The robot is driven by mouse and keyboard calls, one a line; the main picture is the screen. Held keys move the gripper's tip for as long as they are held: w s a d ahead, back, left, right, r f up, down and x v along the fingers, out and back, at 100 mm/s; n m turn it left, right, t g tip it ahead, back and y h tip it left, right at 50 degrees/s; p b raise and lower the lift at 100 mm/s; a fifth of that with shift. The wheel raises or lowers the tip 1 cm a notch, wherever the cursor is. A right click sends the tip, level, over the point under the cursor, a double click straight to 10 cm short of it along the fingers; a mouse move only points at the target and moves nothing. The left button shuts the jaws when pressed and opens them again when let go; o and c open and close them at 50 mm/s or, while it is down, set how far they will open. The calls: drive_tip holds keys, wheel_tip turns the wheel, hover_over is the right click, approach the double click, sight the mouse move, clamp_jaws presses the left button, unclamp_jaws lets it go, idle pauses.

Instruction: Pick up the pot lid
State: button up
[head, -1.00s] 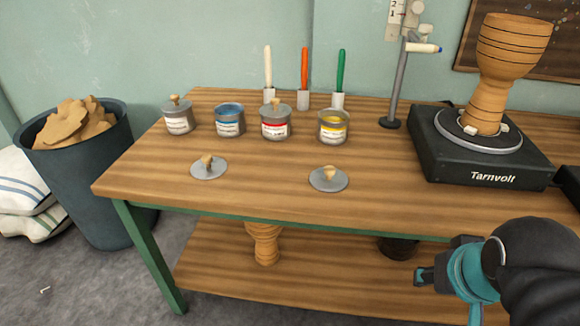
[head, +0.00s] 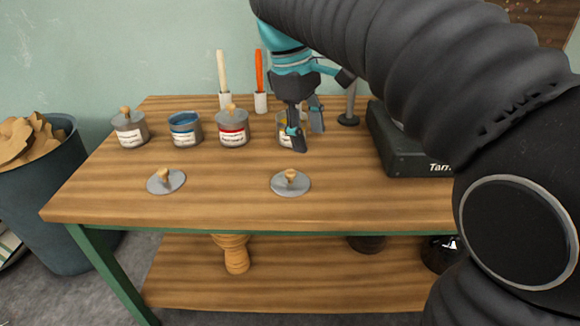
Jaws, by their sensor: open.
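Two loose grey pot lids with wooden knobs lie flat on the workbench: the left pot lid (head: 166,181) and the right pot lid (head: 291,183). The white-labelled pot (head: 130,131) and the red-labelled pot (head: 233,128) wear lids. The blue pot (head: 185,130) is open. The yellow pot (head: 285,130) stands partly hidden behind my gripper. My gripper (head: 307,140) is open and empty, pointing down, above and behind the right pot lid, in front of the yellow pot in the picture. It is apart from both loose lids.
The bench (head: 215,205) is clear around the loose lids. A white brush (head: 221,80) and an orange brush (head: 260,80) stand in holders behind the pots. A bin (head: 50,205) stands left.

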drive_tip(key=w+a+n+g+h, duration=0.1)
drive_tip(key=w+a+n+h, duration=0.2)
drive_tip(key=a, duration=0.4)
drive_tip(key=y+b, duration=0.1)
drive_tip(key=b, duration=0.1)
hover_over(290, 172)
drive_tip(key=a, duration=0.2)
drive_tip(key=shift+n+g, duration=0.3)
wheel_tip(290, 172, down, 7)
drive_tip(key=shift+w+r, duration=0.1)
drive_tip(key=shift+w, duration=0.05)
drive_tip(key=shift+w+b+x, duration=0.15)
drive_tip(key=shift+b+x, duration=0.3)
drive_tip(key=shift+x, duration=1)
drive_tip(key=shift+w+b+x, duration=0.2)
drive_tip(key=shift+b+x, duration=0.2)
drive_tip(key=shift+x, duration=1.1)
drive_tip(key=shift+s, duration=0.1)
clamp_jaws()
